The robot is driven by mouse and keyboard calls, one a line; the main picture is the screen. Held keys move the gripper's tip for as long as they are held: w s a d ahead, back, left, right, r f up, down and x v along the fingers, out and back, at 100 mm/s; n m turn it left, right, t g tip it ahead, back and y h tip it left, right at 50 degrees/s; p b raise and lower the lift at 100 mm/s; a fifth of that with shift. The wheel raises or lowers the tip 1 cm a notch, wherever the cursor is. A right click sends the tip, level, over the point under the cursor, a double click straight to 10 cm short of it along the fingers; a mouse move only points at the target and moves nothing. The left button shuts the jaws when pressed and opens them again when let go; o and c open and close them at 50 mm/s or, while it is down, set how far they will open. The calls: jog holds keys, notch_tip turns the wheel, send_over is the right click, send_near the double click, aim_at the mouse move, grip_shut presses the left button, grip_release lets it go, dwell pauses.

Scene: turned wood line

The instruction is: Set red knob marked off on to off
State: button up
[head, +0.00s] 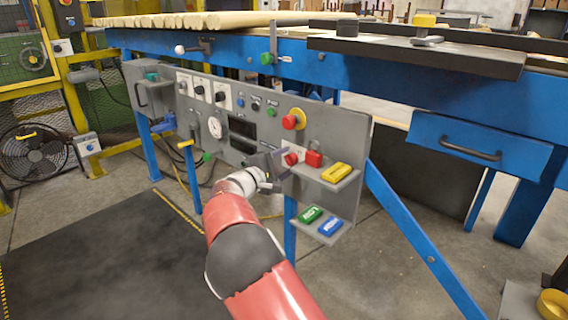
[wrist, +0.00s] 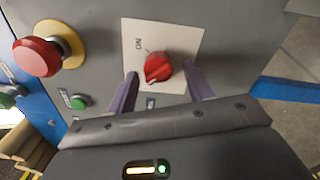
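The red knob (wrist: 158,68) sits on a white plate (wrist: 185,42) on the grey control panel. The plate reads ON at its left; a small label below the knob is partly hidden and unreadable. A pale mark on the knob points down and left in the wrist view. My gripper (wrist: 160,71) is open, with one finger at each side of the knob; I cannot tell whether they touch it. In the head view my gripper (head: 274,166) is at the panel's lower right, beside a red knob (head: 291,158).
A red mushroom button (wrist: 38,57) on a yellow ring and a green button (wrist: 80,102) are nearby. Right of my gripper, small shelves hold a red block (head: 313,158), a yellow block (head: 336,172), and green (head: 311,215) and blue (head: 330,226) blocks. A blue beam (head: 420,240) slopes beyond.

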jog(key=v, duration=0.7)
jog(key=shift+s+a, duration=0.2)
jog(key=shift+s, duration=0.1)
